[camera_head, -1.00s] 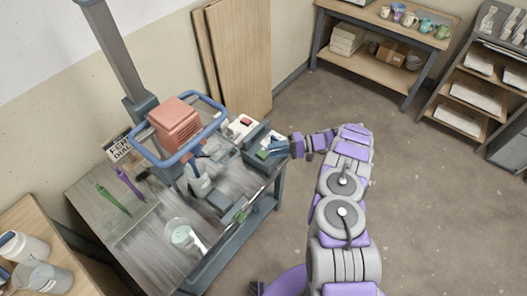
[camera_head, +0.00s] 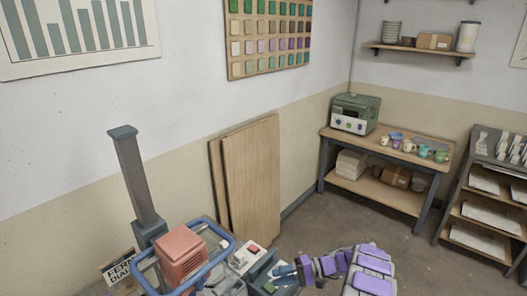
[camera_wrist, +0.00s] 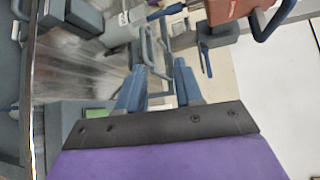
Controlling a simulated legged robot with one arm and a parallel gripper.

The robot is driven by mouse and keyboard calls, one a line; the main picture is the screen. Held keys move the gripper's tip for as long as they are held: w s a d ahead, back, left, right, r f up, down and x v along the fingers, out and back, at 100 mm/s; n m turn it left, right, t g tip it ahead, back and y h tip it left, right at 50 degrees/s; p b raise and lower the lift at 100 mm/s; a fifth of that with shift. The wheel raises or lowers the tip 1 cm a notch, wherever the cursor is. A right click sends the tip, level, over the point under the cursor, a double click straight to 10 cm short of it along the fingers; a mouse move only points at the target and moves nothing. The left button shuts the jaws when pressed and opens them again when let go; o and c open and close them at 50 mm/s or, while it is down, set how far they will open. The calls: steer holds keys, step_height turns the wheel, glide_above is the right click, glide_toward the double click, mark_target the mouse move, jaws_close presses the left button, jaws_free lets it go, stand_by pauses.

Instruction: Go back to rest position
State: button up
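My gripper (camera_head: 287,272) is at the bottom of the head view, at the right end of the workbench. Its two blue-grey fingers (camera_wrist: 160,85) point away in the wrist view, with a gap between them. Nothing shows held between them. A grey-blue open box (camera_head: 262,274) is close to the fingers in the head view. I cannot tell whether they touch it.
A machine with a salmon-red block (camera_head: 182,254) and a blue tubular frame stands beside a grey post (camera_head: 137,180). Wooden boards (camera_head: 248,180) lean on the wall. A table (camera_head: 385,150) with a green device (camera_head: 354,113) and several mugs stands behind. Open floor (camera_head: 340,220) lies between.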

steer(key=s+a+r+n+g+h, duration=0.1)
steer(key=s+a+r, duration=0.2)
steer(key=r, duration=0.4)
steer(key=s+a+r+g+h, duration=0.1)
steer(key=s+a+r+h, duration=0.15)
steer(key=r, duration=0.45)
steer(key=s+r+g+h, duration=0.1)
steer(key=s+r+h, duration=0.2)
steer(key=s+r, duration=0.7)
steer(key=s+d+t+h, duration=0.1)
steer(key=s+d+h, duration=0.2)
steer(key=s, duration=0.6)
steer(key=s+d+t+h, duration=0.1)
steer(key=s+d+h, duration=0.2)
steer(key=s, duration=0.7)
steer(key=s+d+t+h+b, duration=0.1)
steer(key=s+d+h, duration=0.2)
steer(key=s+d, duration=0.3)
steer(key=s, duration=0.3)
steer(key=shift+s+d+r+m, duration=0.25)
steer(key=shift+s+d+m, duration=0.05)
steer(key=shift+d, duration=0.1)
